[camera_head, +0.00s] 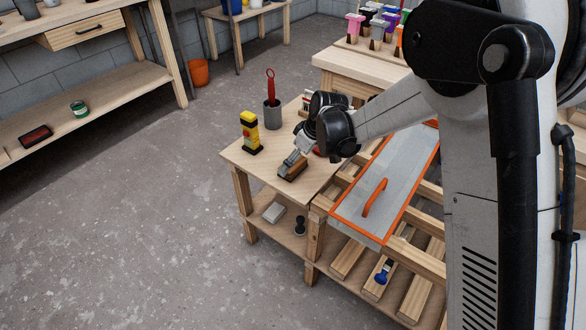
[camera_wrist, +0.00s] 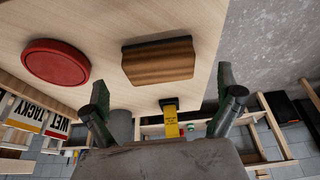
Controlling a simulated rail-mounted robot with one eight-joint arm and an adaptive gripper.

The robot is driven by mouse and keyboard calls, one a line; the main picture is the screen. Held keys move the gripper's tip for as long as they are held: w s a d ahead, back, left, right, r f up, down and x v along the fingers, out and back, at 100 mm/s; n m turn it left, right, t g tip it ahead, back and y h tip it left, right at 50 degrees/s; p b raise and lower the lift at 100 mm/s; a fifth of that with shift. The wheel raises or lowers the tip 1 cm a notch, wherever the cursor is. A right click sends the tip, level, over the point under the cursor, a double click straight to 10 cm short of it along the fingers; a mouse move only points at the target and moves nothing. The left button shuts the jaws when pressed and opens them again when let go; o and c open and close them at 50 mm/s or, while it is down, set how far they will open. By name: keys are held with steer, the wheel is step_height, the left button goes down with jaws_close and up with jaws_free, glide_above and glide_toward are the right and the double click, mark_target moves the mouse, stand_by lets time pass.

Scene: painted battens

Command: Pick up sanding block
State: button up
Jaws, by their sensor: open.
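The sanding block (camera_head: 292,173) lies on the small wooden table near its front edge. In the wrist view it is a brown wooden block (camera_wrist: 158,64) with a dark strip along one long side. My gripper (camera_head: 289,161) is right at the block in the head view and partly covers it. In the wrist view the two fingers of my gripper (camera_wrist: 163,80) are spread wide, one toward each end of the block, with nothing held between them. I cannot tell whether a finger touches the block.
A yellow and black tool (camera_head: 249,132) stands to the left, and it shows in the wrist view (camera_wrist: 171,121). A grey cup (camera_head: 272,116) with a red-handled tool stands behind. A red round lid (camera_wrist: 56,62) lies beside the block. An orange-edged panel (camera_head: 392,180) lies to the right.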

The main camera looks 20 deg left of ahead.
steer(key=b+x, duration=0.1)
steer(key=x, duration=0.3)
steer(key=shift+w, duration=0.1)
steer(key=c, duration=1.4)
steer(key=shift+o, duration=0.2)
steer(key=shift+r, duration=0.8)
step_height(320, 180, up, 3)
steer(key=shift+f+p, duration=0.1)
steer(key=shift+p, duration=0.65)
steer(key=s+a+r+p, duration=0.2)
steer(key=s+a+r, duration=0.3)
steer(key=s, duration=0.5)
steer(key=shift+s+a+r+p, duration=0.15)
steer(key=shift+s+r+p, duration=0.15)
steer(key=shift+r, duration=0.55)
